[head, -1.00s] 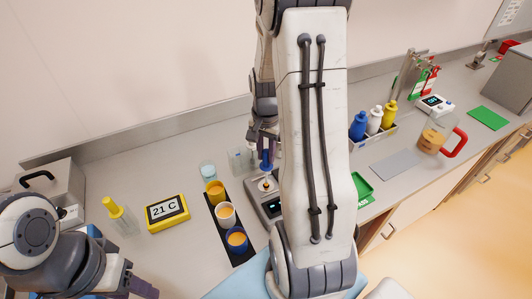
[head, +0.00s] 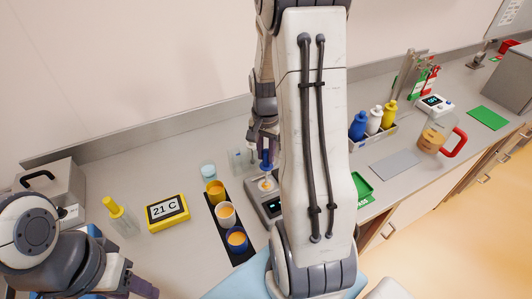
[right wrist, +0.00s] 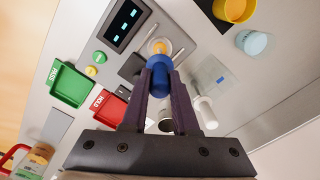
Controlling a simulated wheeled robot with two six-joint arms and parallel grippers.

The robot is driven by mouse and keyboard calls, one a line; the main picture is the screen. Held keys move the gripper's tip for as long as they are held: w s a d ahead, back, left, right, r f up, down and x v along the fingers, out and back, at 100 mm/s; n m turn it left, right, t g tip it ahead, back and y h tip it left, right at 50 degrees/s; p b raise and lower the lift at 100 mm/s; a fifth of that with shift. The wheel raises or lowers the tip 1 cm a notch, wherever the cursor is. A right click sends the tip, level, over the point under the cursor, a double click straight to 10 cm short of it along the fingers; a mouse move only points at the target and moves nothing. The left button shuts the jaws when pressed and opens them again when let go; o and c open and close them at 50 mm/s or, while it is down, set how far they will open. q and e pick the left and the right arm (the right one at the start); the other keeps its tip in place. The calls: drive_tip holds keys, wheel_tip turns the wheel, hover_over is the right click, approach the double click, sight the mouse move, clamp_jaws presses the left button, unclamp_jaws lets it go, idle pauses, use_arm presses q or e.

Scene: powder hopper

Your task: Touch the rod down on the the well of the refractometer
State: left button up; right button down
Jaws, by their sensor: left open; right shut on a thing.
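The refractometer (head: 262,201) stands on the bench, partly hidden by my right arm in the head view. In the right wrist view its dark display (right wrist: 126,22) is lit, and its round well (right wrist: 158,46) shows orange at its middle. My right gripper (right wrist: 160,78) is shut on the blue handle of the rod (right wrist: 160,62). The rod also shows in the head view (head: 266,161), pointing down over the well. Its tip is hard to make out, so I cannot tell whether it touches. My left gripper (head: 143,286) is open at the lower left, away from the refractometer.
A black tray holds cups of orange and yellow material (head: 226,215) left of the refractometer. A green PASS tray (right wrist: 70,84) and a red HOLD tray (right wrist: 101,107) lie beside it. A 21 C display (head: 167,212) and a yellow-capped bottle (head: 121,216) stand further left.

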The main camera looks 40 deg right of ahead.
idle(0.4)
wheel_tip(320, 180, up, 5)
drive_tip(key=p, duration=0.4)
drive_tip(key=shift+r+p, duration=0.1)
drive_tip(key=shift+p, duration=0.3)
